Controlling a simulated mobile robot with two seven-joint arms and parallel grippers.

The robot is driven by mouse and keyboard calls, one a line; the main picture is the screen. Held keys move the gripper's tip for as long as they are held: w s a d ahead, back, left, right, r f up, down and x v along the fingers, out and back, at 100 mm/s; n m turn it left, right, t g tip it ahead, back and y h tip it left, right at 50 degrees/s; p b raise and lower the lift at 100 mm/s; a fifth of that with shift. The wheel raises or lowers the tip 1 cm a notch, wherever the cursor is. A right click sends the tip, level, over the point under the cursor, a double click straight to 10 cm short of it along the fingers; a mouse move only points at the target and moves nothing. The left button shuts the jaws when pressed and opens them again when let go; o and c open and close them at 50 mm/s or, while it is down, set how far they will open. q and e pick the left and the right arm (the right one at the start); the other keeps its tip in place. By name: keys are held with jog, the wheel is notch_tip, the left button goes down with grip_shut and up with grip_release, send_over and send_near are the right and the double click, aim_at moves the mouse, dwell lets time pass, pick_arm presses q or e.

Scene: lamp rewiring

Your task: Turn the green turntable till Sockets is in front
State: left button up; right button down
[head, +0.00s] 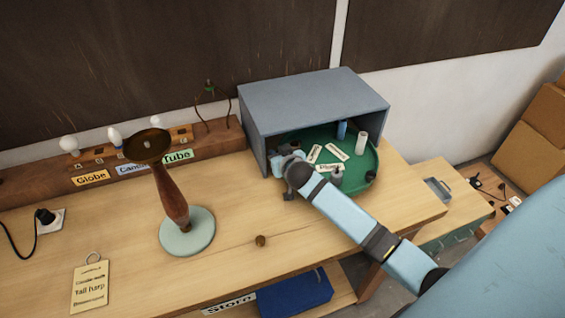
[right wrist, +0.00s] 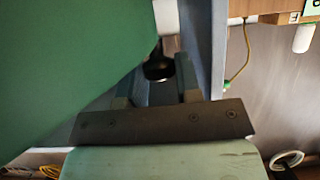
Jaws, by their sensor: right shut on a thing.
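The green turntable (head: 352,178) sits inside an open-fronted grey-blue box (head: 315,102) on the bench. It carries white label cards (head: 337,151), whose words are too small to read surely, so I cannot tell which one is Sockets. A dark knob (head: 370,175) stands at its right rim. My right gripper (head: 287,160) is at the turntable's left edge, inside the box opening. In the right wrist view, its fingers (right wrist: 160,84) are shut on a dark round knob (right wrist: 158,68) beside the green surface (right wrist: 70,70). My left gripper is not in view.
A blue cylinder (head: 342,130) and a white cylinder (head: 361,143) stand on the turntable. A lamp with a wooden stem (head: 172,195) stands left of the box. The box's side wall (right wrist: 218,50) is close beside my right fingers.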

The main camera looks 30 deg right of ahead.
jog(key=shift+w+d+m+h, duration=0.1)
jog(key=shift+w+m+h, duration=0.2)
jog(key=shift+w, duration=0.05)
jog(key=c, duration=0.9)
grip_release()
jog(key=shift+o, duration=0.2)
jog(key=shift+s, duration=0.15)
jog(key=b+v, duration=0.1)
jog(key=v, duration=1.2)
jog(key=shift+s+r+b, duration=0.15)
jog(key=shift+r+b, duration=0.15)
jog(key=shift+r, duration=0.1)
